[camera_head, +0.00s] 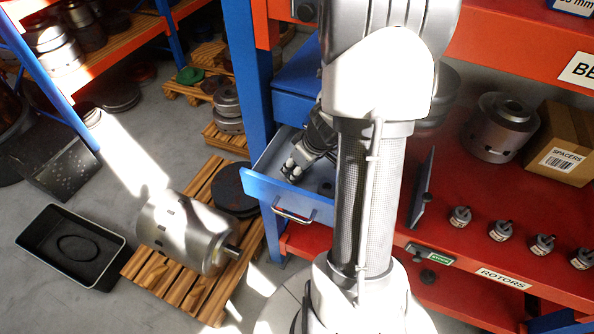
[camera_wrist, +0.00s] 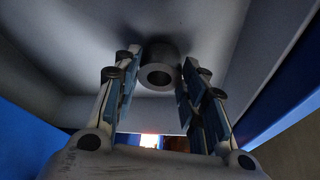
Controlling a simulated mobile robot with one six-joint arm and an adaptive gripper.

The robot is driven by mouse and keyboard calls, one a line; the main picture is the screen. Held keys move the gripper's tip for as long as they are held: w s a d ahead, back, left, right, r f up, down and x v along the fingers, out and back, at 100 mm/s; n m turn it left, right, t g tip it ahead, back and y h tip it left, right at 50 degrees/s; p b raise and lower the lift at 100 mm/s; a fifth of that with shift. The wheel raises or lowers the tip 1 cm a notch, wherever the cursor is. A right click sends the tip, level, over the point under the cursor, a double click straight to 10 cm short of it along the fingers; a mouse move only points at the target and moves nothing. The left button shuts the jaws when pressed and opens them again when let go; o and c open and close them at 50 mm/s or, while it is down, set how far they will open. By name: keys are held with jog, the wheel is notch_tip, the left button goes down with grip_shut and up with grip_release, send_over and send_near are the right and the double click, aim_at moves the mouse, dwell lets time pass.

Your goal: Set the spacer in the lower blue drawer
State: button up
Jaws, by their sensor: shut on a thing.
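The spacer (camera_wrist: 160,52), a dark grey ring with a round bore, sits between the fingertips of my gripper (camera_wrist: 161,72) in the wrist view. My gripper is shut on it. In the head view my gripper (camera_head: 296,168) reaches down into the open lower blue drawer (camera_head: 268,191). The drawer's pale inside fills most of the wrist view. The spacer is hard to make out in the head view, and I cannot tell whether it touches the drawer floor.
An upper blue drawer (camera_head: 297,80) is just above. The red bench (camera_head: 455,185) at right bears a steel rotor (camera_head: 500,128), a spacers box (camera_head: 557,142) and several small metal parts. A pallet (camera_head: 190,283) with a large rotor (camera_head: 183,232) stands at left.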

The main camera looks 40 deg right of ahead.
jog(key=shift+f, duration=0.2)
jog(key=o, duration=1.3)
jog(key=shift+r, duration=0.1)
jog(key=p+v, duration=0.3)
jog(key=v, duration=0.9)
jog(key=shift+s+r+p, duration=0.1)
jog(key=shift+p, duration=0.3)
